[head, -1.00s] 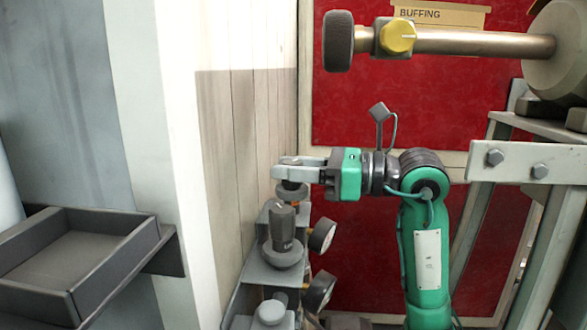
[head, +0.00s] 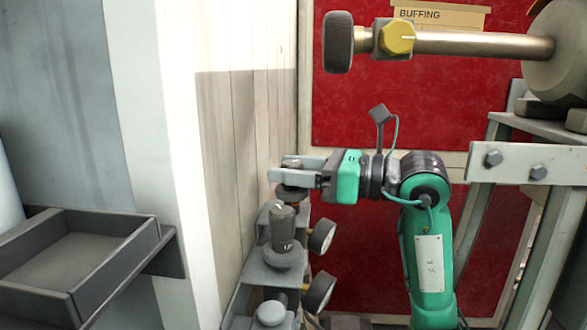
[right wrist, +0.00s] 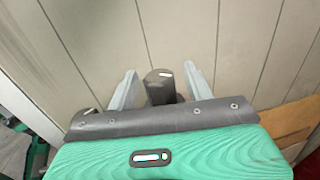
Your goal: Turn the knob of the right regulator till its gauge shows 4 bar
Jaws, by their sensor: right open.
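A row of dark regulators runs along the wall in the head view. The farthest one, which I take as the right regulator, has a dark knob (head: 291,191) partly hidden under my right gripper (head: 290,170). That gripper is open, with its fingers pointing left towards the wall. In the right wrist view the knob (right wrist: 161,87), with a white mark on top, stands between the two fingers, with gaps visible. Two gauges (head: 321,236) (head: 319,292) show at a slant; their readings cannot be made out, and which one belongs to this regulator is unclear. My left gripper is not in view.
A nearer regulator knob (head: 284,224) stands just below the gripper, and another regulator (head: 271,313) is at the bottom edge. A grey tray (head: 110,275) juts out at left.

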